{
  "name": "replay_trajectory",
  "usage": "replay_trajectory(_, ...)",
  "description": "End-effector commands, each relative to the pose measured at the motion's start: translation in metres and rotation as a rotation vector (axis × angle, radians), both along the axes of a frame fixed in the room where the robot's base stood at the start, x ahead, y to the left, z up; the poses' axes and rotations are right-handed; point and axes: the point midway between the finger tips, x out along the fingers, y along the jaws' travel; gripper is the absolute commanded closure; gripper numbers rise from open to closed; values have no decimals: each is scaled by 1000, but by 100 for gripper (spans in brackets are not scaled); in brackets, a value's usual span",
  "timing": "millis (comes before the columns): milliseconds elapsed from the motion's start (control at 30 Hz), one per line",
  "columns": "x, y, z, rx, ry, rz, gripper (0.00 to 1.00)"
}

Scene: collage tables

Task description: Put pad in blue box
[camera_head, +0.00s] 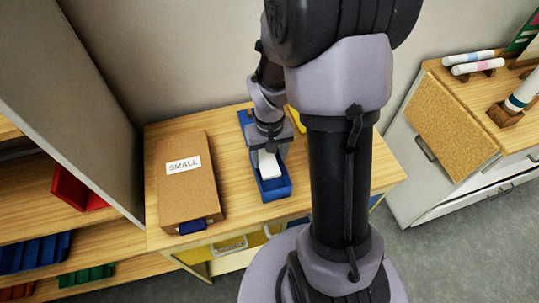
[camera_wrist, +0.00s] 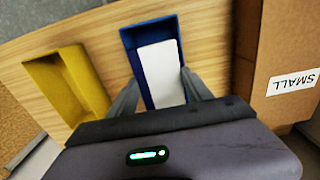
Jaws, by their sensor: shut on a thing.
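The pad is a small white block. It shows in the head view (camera_head: 269,165) and in the wrist view (camera_wrist: 162,74). The blue box is an open, narrow tray; its rim shows in the head view (camera_head: 272,190) and in the wrist view (camera_wrist: 129,38). My gripper (camera_head: 266,153) points down over the blue box, and its fingers also show in the wrist view (camera_wrist: 160,92). It is shut on the pad. The pad is within the box's outline; I cannot tell whether it touches the bottom. My gripper hides part of the box.
A brown cardboard box labelled SMALL (camera_head: 183,185) stands left of the blue box. A yellow tray (camera_wrist: 72,85) lies on the other side. The wooden tabletop (camera_head: 230,199) has bare strips between them. A grey panel (camera_head: 75,90) rises at the left.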

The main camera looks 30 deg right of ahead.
Motion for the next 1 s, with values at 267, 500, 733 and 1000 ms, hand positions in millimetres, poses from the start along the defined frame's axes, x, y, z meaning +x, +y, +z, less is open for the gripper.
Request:
replay_trajectory(267,0,0,-1,0,0,0,83)
replay_trajectory(500,0,0,-2,0,0,0,83)
replay_trajectory(733,0,0,-6,0,0,0,83)
replay_trajectory(1000,0,0,-5,0,0,0,16)
